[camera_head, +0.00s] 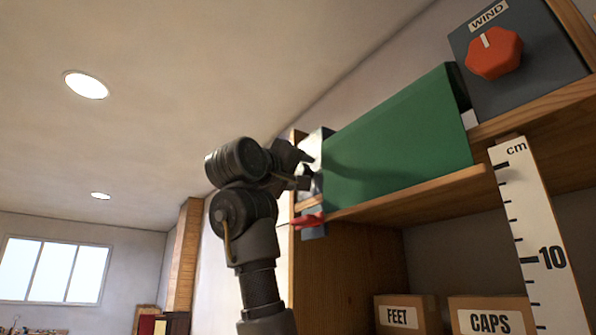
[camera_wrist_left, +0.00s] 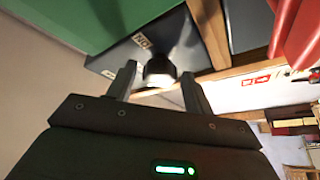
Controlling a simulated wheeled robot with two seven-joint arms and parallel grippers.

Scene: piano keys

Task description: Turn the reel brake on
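My left gripper (camera_head: 305,170) reaches up to a grey box (camera_head: 318,148) at the left end of the wooden shelf. In the left wrist view the two fingers (camera_wrist_left: 158,86) stand apart, with a small dark knob with a pale end (camera_wrist_left: 160,70) between them. Gaps show beside the knob, so the gripper looks open around it. The dark box face (camera_wrist_left: 120,58) behind carries white labels, only partly readable. A red lever (camera_head: 308,221) sits on a blue-grey plate below the shelf end. No label naming the reel brake is readable. My right gripper is out of view.
A green panel (camera_head: 400,135) stands on the shelf, right of my gripper. Farther right are a box with a red WIND knob (camera_head: 494,53) and a centimetre ruler (camera_head: 535,240). Boxes marked FEET (camera_head: 400,316) and CAPS (camera_head: 490,321) sit below. Space left of my arm is free.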

